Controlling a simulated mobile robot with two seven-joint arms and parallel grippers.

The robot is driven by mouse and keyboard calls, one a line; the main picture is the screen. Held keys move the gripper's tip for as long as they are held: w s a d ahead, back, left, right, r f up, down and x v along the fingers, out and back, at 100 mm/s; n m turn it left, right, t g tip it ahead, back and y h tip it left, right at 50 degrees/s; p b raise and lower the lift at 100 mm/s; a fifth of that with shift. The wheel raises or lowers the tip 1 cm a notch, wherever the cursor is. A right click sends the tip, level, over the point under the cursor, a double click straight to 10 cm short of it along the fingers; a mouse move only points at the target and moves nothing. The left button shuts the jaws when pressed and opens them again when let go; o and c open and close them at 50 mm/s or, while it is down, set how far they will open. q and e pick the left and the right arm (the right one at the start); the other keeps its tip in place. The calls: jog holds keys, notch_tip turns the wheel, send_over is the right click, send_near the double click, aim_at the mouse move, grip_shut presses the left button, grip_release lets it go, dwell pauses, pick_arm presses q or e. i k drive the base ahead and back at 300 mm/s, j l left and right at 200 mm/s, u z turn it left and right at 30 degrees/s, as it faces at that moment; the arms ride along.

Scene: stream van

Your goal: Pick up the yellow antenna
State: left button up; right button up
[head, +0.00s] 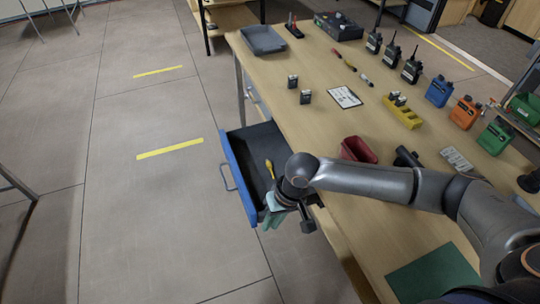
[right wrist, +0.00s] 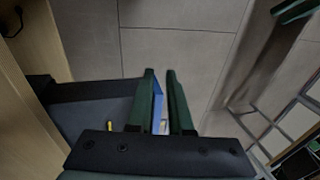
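The yellow antenna (head: 269,168) lies in the open blue drawer (head: 236,160) on the left side of the table, partly beside my right wrist. A small yellow bit (right wrist: 109,125), probably part of it, shows at the left of the fingers in the right wrist view. My right gripper (head: 273,217) hangs over the drawer's near end with its green fingers pointing down. In the right wrist view its fingers (right wrist: 160,75) stand apart with an empty gap. The drawer's blue edge shows through that gap. My left gripper is not in view.
The wooden table (head: 310,125) carries a grey tray (head: 263,40), a yellow holder (head: 403,112), a red bin (head: 358,150) and several radios and coloured canisters. My right arm crosses the table's near part. The floor left of the drawer is clear.

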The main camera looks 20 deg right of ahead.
aim_at(269, 166)
jog(key=i+l, duration=0.25)
jog(key=i, duration=0.15)
jog(key=i+l, duration=0.2)
jog(key=i, duration=0.2)
